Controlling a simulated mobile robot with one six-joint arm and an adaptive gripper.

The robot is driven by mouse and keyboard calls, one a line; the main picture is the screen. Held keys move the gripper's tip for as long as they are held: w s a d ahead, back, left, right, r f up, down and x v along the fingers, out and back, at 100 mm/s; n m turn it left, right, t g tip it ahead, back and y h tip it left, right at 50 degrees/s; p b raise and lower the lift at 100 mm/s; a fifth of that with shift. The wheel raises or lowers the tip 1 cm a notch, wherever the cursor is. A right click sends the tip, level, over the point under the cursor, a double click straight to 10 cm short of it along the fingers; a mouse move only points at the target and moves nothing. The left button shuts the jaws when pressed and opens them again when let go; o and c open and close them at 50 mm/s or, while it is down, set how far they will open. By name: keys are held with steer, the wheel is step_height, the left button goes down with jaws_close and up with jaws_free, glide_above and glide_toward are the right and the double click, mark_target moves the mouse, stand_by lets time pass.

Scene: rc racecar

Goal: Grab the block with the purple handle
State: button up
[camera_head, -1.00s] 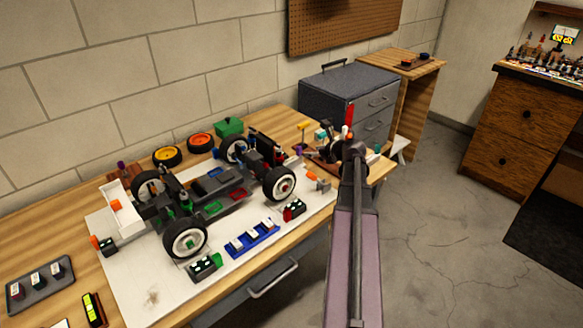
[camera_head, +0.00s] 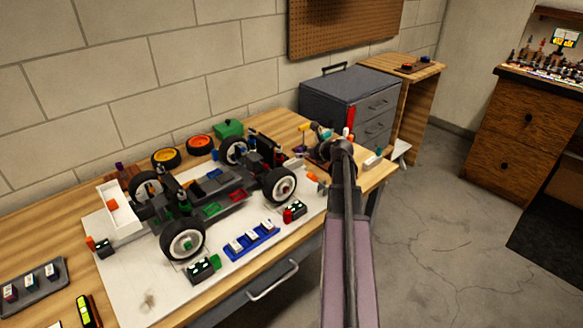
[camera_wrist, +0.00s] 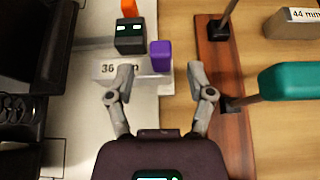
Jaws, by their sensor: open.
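In the wrist view, the purple handle (camera_wrist: 160,55) stands up at the upper middle, between the fingertips as seen from above. A pale block marked "36" (camera_wrist: 108,71) lies right beside and under it, partly hidden by the left finger. My gripper (camera_wrist: 160,76) is open and empty, with one finger on each side. Whether the fingers are level with the handle cannot be told. In the head view, my gripper (camera_head: 325,150) is over the far right end of the workbench, mostly hidden by my arm.
A brown wooden rack (camera_wrist: 222,60) with upright posts is close to the right finger. Beyond it are a teal handle (camera_wrist: 290,81) and a "44 mm" block (camera_wrist: 296,20). A dark block (camera_wrist: 130,36) stands near the left finger. The racecar (camera_head: 210,190) is on the left.

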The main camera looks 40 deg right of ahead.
steer(key=shift+b+x, duration=0.55)
steer(key=shift+x, duration=1.05)
jaws_close()
